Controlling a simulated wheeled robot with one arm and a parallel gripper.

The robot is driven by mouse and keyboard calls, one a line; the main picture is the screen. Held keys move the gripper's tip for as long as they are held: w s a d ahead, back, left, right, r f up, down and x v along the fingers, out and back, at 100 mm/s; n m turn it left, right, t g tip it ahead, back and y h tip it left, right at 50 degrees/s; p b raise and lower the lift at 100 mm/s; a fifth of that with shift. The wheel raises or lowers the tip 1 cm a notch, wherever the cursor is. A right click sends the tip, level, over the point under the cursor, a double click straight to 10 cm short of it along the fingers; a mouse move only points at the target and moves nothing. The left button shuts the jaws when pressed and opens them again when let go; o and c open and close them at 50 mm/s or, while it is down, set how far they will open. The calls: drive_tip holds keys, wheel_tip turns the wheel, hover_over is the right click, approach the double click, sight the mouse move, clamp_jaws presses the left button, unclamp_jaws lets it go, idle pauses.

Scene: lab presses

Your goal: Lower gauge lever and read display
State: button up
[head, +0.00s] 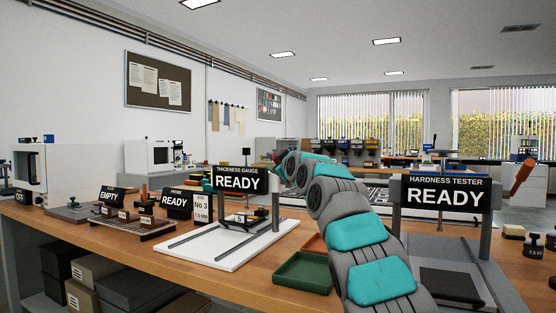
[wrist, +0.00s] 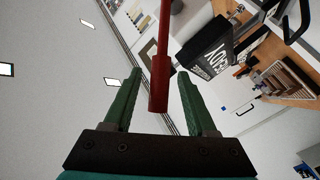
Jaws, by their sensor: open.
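The thickness gauge stands on the bench, with a white base plate (head: 225,243) and a dark sign (head: 240,180) reading READY. A dark READY sign (wrist: 207,48) also shows tilted in the wrist view. A red lever (wrist: 160,75) with a thicker square end runs down the wrist view between the green fingers. My gripper (wrist: 158,74) is open; a gap shows on both sides of the lever, and I cannot tell its depth between the fingers.
The hardness tester's READY sign (head: 444,193) is at the right, with an orange-handled lever (head: 522,176). A green tray (head: 303,272) lies between the machines. Sample racks and small signs fill the bench left of the gauge.

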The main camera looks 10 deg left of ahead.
clamp_jaws()
idle(0.4)
idle(1.0)
